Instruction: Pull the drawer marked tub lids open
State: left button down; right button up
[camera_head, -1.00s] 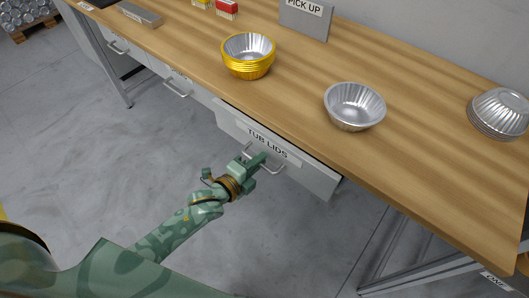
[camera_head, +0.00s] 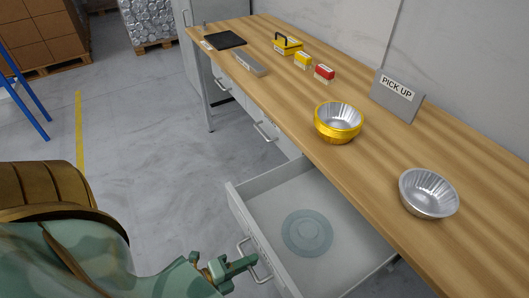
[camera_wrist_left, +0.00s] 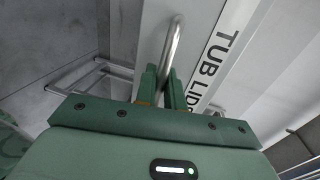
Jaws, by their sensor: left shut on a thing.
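The tub lids drawer (camera_head: 234,207) stands pulled out from under the bench in the head view. Round translucent lids (camera_head: 307,233) lie on its floor. Its label reads TUB LIDS in the left wrist view (camera_wrist_left: 215,60). My left gripper (camera_head: 247,263) is shut on the drawer's metal bar handle (camera_head: 262,272), which also shows between the fingers in the left wrist view (camera_wrist_left: 173,45). My right gripper is in neither view.
The wooden bench top (camera_head: 290,110) carries gold tubs (camera_head: 338,122), a silver tub (camera_head: 429,193), a PICK UP sign (camera_head: 397,96) and small yellow and red boxes. Other drawer handles (camera_head: 265,131) project farther along. Open floor (camera_head: 150,150) lies to the left.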

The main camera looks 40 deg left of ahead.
pick_arm(q)
jog(key=shift+f+v, duration=0.25)
jog(key=shift+v, duration=0.95)
jog(key=c, duration=1.6)
grip_release()
jog(key=shift+c, duration=0.2)
jog(key=p+v, duration=0.1)
jog(key=v, duration=1.5)
jog(key=shift+s, duration=0.15)
